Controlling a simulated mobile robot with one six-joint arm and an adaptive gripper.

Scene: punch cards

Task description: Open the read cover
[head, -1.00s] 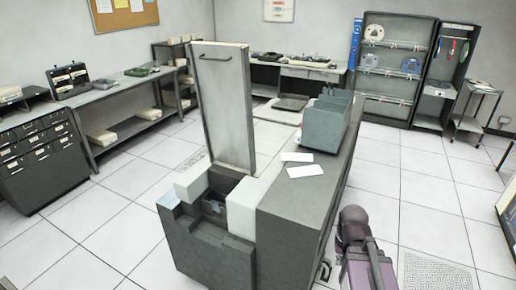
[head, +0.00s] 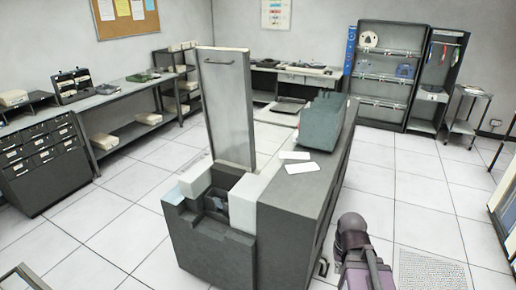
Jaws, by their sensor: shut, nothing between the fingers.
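The read cover (head: 228,105) is a tall grey panel with a dark bar handle (head: 219,63) near its top. It stands upright, raised above the left end of the dark grey card machine (head: 310,195). Under it, the recessed read area (head: 215,200) is exposed between pale blocks. My gripper is not in view. Only a dark and purple part of my arm shows at the bottom, right of the machine, apart from the cover.
Two white cards (head: 301,168) and a teal box (head: 320,122) lie on the machine top. A drawer cabinet (head: 42,168) and a bench (head: 120,100) line the left. A shelf rack (head: 380,103) stands at the back right. Floor is clear around the machine.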

